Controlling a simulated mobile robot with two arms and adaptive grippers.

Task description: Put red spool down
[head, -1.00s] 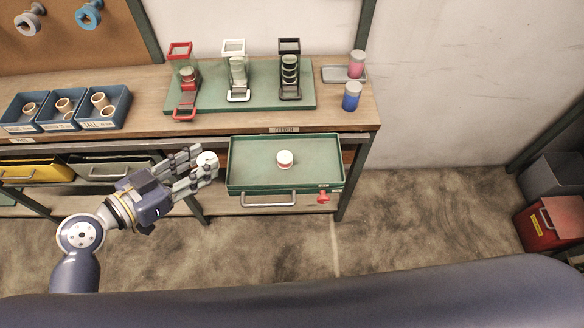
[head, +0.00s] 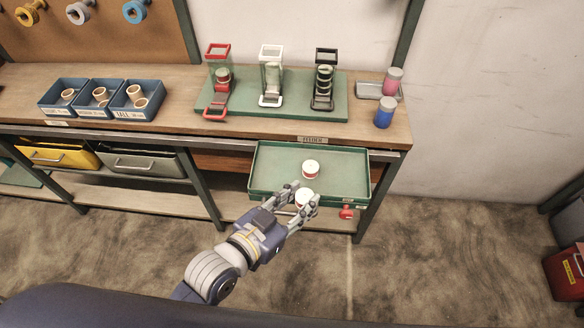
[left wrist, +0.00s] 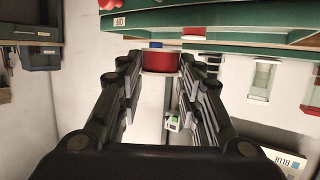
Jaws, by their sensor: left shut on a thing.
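My left gripper (head: 301,196) is shut on the red spool (head: 304,200), whose white top shows between the fingers. The spool's red side shows between the fingertips in the left wrist view (left wrist: 161,62). In the head view, gripper and spool appear over the front edge of the open green drawer (head: 267,168). Another spool with a white top and red side (head: 310,170) stands upright in the drawer, just beyond the held one. I cannot tell the height of the held spool above the drawer. My right gripper is not in view.
The drawer is bare left and right of the standing spool. A red knob (head: 347,212) is at its front right. On the bench above, a green base (head: 245,108) carries red, white and black holders. Blue bins (head: 62,108) stand left; pink and blue jars (head: 384,112) stand right.

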